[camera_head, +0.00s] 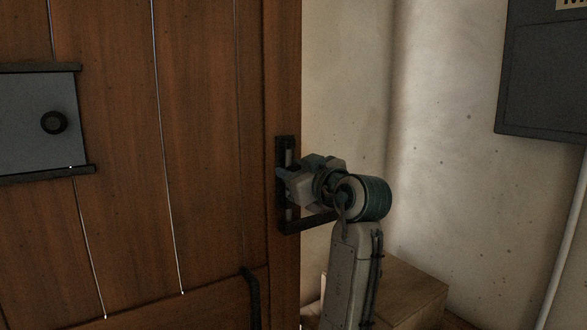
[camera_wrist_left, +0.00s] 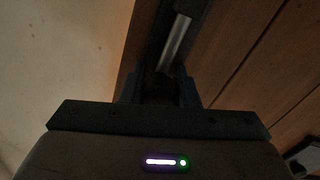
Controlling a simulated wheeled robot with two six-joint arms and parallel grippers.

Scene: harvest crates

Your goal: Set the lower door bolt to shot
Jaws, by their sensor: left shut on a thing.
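The door (camera_head: 205,120) is dark brown planks. A black bolt fitting (camera_head: 288,222) sits upright on its right edge. My left gripper (camera_head: 284,176) is at this fitting, its jaws shut on a part of it that they mostly hide. In the left wrist view, a bare metal bolt rod (camera_wrist_left: 178,40) runs in a dark channel, just beyond my left gripper (camera_wrist_left: 160,92). The gripped part is dark and lies between the fingers; I take it as the bolt's handle. How far the bolt is thrown cannot be told. My right gripper is not in view.
A grey plate with a round black knob (camera_head: 53,122) is on the door at left. A wooden box (camera_head: 410,285) stands on the floor behind my left arm. A dark wall cabinet (camera_head: 545,80) and a pale pipe (camera_head: 565,245) are at right, by the plaster wall (camera_head: 440,120).

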